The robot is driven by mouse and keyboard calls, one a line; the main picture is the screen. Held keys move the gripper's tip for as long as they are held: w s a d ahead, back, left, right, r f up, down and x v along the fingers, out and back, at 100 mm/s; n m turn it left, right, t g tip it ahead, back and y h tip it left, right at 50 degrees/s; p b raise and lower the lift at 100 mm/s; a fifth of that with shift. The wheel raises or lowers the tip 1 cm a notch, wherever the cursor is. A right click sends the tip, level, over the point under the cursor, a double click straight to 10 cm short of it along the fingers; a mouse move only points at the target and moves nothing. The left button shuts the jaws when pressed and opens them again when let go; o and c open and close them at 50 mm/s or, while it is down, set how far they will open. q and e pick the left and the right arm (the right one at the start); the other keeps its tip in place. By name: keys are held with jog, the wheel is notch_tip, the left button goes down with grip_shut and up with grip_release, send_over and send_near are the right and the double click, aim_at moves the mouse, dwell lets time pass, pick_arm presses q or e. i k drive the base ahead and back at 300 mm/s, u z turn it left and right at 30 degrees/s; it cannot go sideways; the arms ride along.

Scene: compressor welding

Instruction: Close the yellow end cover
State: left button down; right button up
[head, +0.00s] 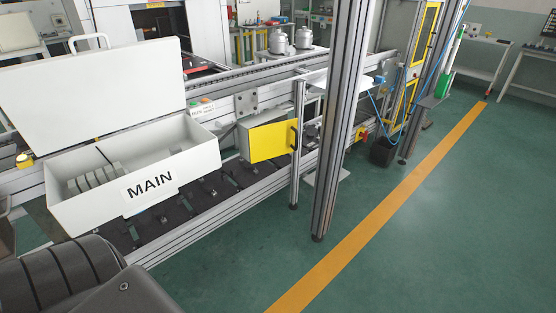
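The yellow end cover (272,143) is a flat, roughly square panel in the middle of the head view, low on the metal frame of the line. A dark bar handle (294,139) stands upright at its right edge. A grey box or housing (242,138) shows beside and behind its left edge. I cannot tell from this angle how far the cover stands from the housing. Neither of my grippers is in view, and nothing of mine touches the cover.
A white box marked MAIN (150,187) stands left of the cover, its large lid (95,95) raised. A thick aluminium post (340,130) and a thinner post (297,150) stand right of the cover. Green floor (440,230) with a yellow line (385,201) is clear at right.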

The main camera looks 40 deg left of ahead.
aim_at(272, 140)
jog(key=z, duration=0.75)
jog(key=i, duration=0.95)
jog(key=u, duration=0.55)
jog(key=i, duration=0.9)
jog(key=u, duration=0.95)
